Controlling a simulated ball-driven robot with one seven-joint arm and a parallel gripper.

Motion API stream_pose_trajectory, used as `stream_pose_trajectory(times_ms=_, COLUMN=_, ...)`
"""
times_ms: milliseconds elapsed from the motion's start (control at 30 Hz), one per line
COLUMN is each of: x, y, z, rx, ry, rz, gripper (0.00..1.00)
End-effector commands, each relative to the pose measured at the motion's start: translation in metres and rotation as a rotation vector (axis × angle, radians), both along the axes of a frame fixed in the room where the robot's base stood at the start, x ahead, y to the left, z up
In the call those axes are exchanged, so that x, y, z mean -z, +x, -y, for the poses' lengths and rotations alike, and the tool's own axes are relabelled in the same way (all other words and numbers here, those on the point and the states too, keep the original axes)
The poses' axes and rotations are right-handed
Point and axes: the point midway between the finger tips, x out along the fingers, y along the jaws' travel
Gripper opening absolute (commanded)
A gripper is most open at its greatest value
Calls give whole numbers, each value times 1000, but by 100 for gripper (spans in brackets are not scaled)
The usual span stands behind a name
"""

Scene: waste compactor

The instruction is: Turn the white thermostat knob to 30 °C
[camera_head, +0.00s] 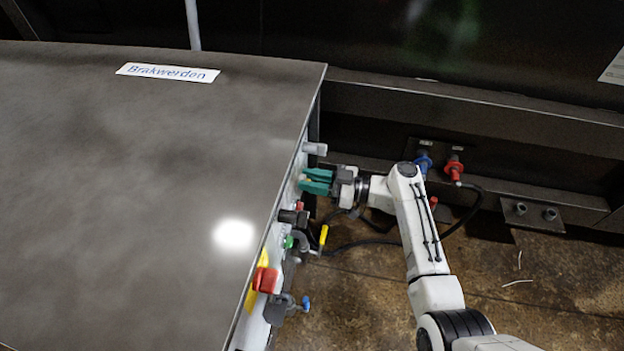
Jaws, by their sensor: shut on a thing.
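My gripper (304,182) has teal fingers and reaches in from the right against the side panel of the large grey cabinet (150,160). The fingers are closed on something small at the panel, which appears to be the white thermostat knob. The fingers and the cabinet's top edge hide nearly all of it, so its scale and pointer cannot be read.
A grey knob (315,148) sticks out just behind my gripper. In front are a red and yellow switch (265,279), a green button (289,242) and a yellow-handled part (323,236). Blue (423,163) and red (454,168) connectors sit on the back beam. Brown floor lies right.

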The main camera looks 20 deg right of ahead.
Motion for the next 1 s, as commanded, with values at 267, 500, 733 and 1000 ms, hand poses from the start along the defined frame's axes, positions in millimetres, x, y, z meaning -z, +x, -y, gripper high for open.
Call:
stream_pose_trajectory(times_ms=267, x=0, y=0, z=0, rx=0, ry=1, rz=-2, gripper=0)
stream_pose_trajectory(times_ms=500, x=1, y=0, z=0, rx=0, ry=29, rz=-40, gripper=0)
stream_pose_trajectory(times_ms=733, x=2, y=0, z=1, rx=1, ry=112, rz=-156, gripper=0)
stream_pose_trajectory(times_ms=1000, x=1, y=1, z=1, rx=0, ry=259, rz=-356, gripper=0)
